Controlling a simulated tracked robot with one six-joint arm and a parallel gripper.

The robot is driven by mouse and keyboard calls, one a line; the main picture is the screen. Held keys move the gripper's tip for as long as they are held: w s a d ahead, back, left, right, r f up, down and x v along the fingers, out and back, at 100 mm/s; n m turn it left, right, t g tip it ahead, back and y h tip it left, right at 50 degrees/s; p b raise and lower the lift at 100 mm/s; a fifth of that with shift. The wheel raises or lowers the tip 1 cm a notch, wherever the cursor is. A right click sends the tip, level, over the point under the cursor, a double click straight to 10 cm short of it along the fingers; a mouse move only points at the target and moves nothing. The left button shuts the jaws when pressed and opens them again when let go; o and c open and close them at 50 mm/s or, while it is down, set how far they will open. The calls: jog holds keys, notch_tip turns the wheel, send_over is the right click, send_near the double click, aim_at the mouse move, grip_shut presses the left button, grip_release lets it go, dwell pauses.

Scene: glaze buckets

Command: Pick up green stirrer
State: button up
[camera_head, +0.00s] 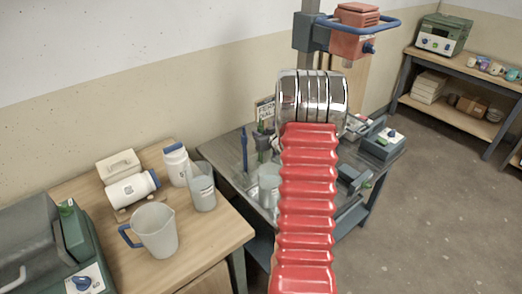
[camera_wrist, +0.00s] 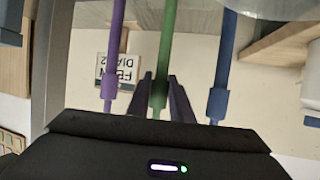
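The green stirrer (camera_wrist: 166,45) runs upright through the middle of the wrist view, with a thicker green section lower down. My gripper (camera_wrist: 161,78) has one dark finger on each side of this section, close against it, and looks shut on it. A purple stirrer (camera_wrist: 115,50) is to its left and a blue stirrer (camera_wrist: 224,55) to its right, both apart from the fingers. In the head view, my red arm hides the gripper and the green stirrer. A blue stick-like thing (camera_head: 245,150) shows left of the arm.
A sign (camera_wrist: 112,72) is behind the stirrers. The grey workbench (camera_head: 226,160) holds clear containers and a dark green-grey device (camera_head: 382,142). On the wooden table (camera_head: 85,190) are a jug (camera_head: 158,232), a beaker (camera_head: 203,190) and white bottles. Floor is clear at right.

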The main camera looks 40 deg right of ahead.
grip_shut()
jog(key=shift+r, duration=0.15)
notch_tip(320, 180, up, 10)
jog(key=shift+f, duration=0.1)
dwell(0.5)
dwell(0.5)
notch_tip(320, 180, up, 9)
dwell(1.8)
